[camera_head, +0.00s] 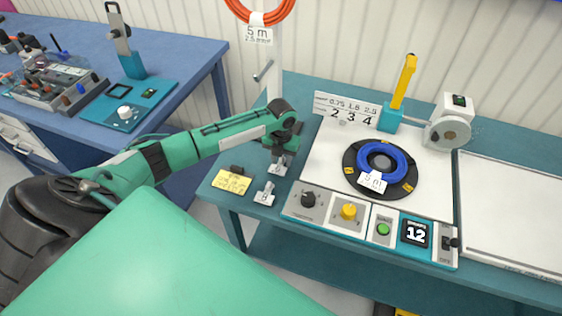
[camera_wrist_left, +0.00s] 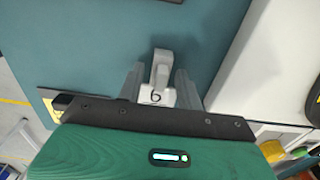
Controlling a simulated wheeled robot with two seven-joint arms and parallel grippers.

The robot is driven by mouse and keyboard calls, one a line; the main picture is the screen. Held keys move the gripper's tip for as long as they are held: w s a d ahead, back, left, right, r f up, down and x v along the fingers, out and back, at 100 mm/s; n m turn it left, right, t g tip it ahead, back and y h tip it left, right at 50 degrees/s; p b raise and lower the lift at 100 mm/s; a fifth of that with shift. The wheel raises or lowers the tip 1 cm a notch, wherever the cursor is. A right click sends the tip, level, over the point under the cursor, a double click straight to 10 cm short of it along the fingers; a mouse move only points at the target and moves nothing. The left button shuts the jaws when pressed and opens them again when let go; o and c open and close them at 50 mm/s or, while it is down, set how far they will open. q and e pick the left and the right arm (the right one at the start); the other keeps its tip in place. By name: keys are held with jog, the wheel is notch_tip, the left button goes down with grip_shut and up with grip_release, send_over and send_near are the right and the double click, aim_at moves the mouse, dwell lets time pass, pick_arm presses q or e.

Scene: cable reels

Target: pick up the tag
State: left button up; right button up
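A small grey-white tag (camera_wrist_left: 160,82) marked "6" lies on the teal bench top. In the left wrist view it is between the two fingers of my left gripper (camera_wrist_left: 160,88), which stand apart on either side of it. In the head view my left gripper (camera_head: 280,162) points down at the bench near its left end, and its fingers largely hide this tag. I cannot tell whether a finger touches it. A second similar tag (camera_head: 265,193) lies just in front, near the bench's front edge. My right gripper is out of view.
A yellow card (camera_head: 231,182) with a dark clip lies left of the tags. A control panel (camera_head: 349,212) and a blue cable coil (camera_head: 382,163) on a dark reel stand to the right. A white post (camera_head: 274,75) rises behind. A blue bench (camera_head: 185,60) stands left.

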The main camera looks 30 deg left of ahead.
pick_arm(q)
jog(key=c, duration=0.7)
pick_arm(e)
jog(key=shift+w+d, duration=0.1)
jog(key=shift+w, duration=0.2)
pick_arm(q)
jog(key=shift+r, duration=0.1)
notch_tip(320, 180, up, 20)
jog(key=b, duration=0.3)
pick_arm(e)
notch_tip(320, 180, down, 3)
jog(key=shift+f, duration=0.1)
